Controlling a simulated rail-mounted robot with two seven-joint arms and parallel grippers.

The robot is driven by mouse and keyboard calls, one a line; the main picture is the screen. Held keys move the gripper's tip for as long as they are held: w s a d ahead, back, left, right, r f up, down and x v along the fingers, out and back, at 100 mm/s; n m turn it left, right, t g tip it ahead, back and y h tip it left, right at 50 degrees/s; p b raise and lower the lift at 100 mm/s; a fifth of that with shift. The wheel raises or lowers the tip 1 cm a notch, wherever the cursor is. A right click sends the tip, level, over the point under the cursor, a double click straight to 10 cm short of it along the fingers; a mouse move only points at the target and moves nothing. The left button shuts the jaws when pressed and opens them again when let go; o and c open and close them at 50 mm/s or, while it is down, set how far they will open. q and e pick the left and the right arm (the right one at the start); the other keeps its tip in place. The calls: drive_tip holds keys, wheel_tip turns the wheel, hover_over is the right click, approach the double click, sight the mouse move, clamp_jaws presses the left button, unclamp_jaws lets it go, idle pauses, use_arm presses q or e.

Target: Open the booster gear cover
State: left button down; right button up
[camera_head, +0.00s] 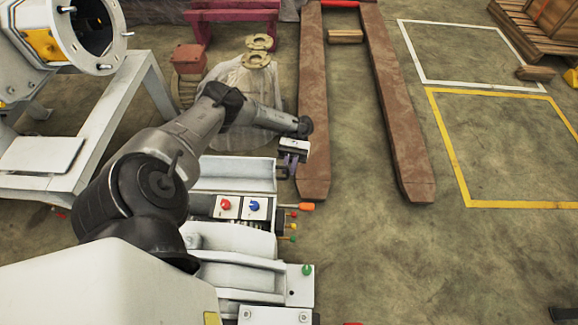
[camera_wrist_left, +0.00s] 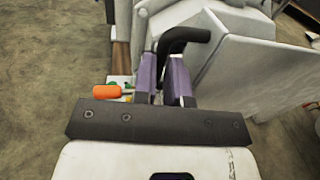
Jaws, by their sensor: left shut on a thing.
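My left arm reaches across the grey machine (camera_head: 235,277). My left gripper (camera_head: 290,163) is at the machine's far right corner, beside a light grey panel (camera_head: 235,172) that appears to be the gear cover. In the left wrist view, the gripper's purple fingers (camera_wrist_left: 163,75) are shut on a black curved handle (camera_wrist_left: 186,36). A large light grey panel (camera_wrist_left: 248,75) stands just right of the fingers. The handle's lower end is hidden between the fingers. In the head view, my arm hides part of the machine, and I cannot tell how far the cover is open.
An orange-tipped lever (camera_head: 306,207) sticks out right of the machine, with red (camera_head: 225,204) and blue (camera_head: 255,206) knobs beside it. Long rusty brown beams (camera_head: 313,100) lie beyond the gripper. A white frame stand (camera_head: 100,130) is at left. The floor at right is open.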

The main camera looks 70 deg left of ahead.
use_arm(q)
drive_tip(key=c, duration=1.2)
unclamp_jaws()
drive_tip(key=shift+o, duration=0.2)
use_arm(e)
drive_tip(key=shift+d, duration=0.2)
use_arm(q)
drive_tip(key=w+d+r+p, duration=0.5)
drive_tip(key=d+r+p, duration=0.4)
drive_tip(key=d+r, duration=0.1)
drive_tip(key=shift+d+r, duration=0.35)
drive_tip(key=shift+r, duration=0.15)
use_arm(e)
wheel_tip(320, 180, up, 9)
use_arm(q)
drive_tip(key=shift+s, duration=0.1)
drive_tip(key=shift+c, duration=0.2)
use_arm(e)
drive_tip(key=shift+s, duration=0.1)
